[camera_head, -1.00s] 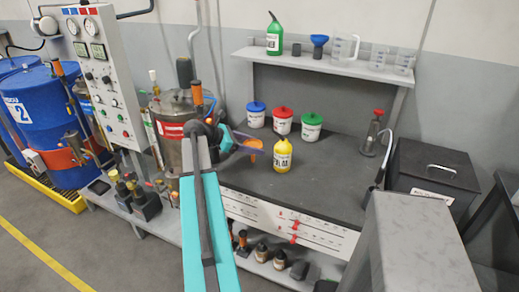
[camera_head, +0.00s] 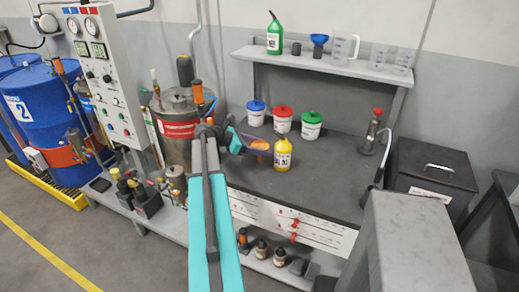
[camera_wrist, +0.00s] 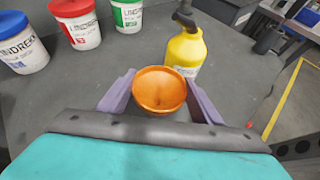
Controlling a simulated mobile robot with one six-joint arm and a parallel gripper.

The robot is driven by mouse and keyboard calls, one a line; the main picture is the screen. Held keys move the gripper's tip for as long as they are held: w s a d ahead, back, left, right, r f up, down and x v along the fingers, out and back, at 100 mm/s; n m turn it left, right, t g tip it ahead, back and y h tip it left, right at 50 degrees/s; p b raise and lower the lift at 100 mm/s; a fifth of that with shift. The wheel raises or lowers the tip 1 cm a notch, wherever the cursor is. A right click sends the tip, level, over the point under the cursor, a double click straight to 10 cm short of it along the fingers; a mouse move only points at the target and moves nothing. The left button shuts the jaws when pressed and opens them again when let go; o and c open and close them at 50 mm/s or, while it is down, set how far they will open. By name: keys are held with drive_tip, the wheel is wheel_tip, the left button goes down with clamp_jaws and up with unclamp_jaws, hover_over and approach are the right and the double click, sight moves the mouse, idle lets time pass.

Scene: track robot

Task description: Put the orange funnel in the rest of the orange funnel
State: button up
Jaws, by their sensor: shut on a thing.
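The orange funnel (camera_head: 260,145) is between the purple fingers of my gripper (camera_head: 258,151), over the dark worktop and just left of the yellow bottle. In the wrist view the funnel (camera_wrist: 159,91) shows its round mouth toward the camera, and my gripper (camera_wrist: 160,98) is shut on it. Its lower part is hidden, and I cannot tell its height above the worktop. A small dark block (camera_head: 296,49) on the shelf, between the green bottle and the blue funnel, may be its rest; it looks empty.
The yellow bottle (camera_wrist: 186,50) is close beside the funnel. Three white buckets with blue (camera_head: 256,116), red (camera_head: 283,123) and green (camera_head: 311,128) lids stand behind. The shelf (camera_head: 328,63) also holds a green bottle (camera_head: 274,38), blue funnel (camera_head: 319,40) and clear jugs (camera_head: 341,50).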

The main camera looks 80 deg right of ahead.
drive_tip(key=shift+f, duration=0.6)
drive_tip(key=o, duration=1)
drive_tip(key=shift+f, duration=0.1)
drive_tip(key=b+v, duration=0.3)
drive_tip(key=v, duration=0.9)
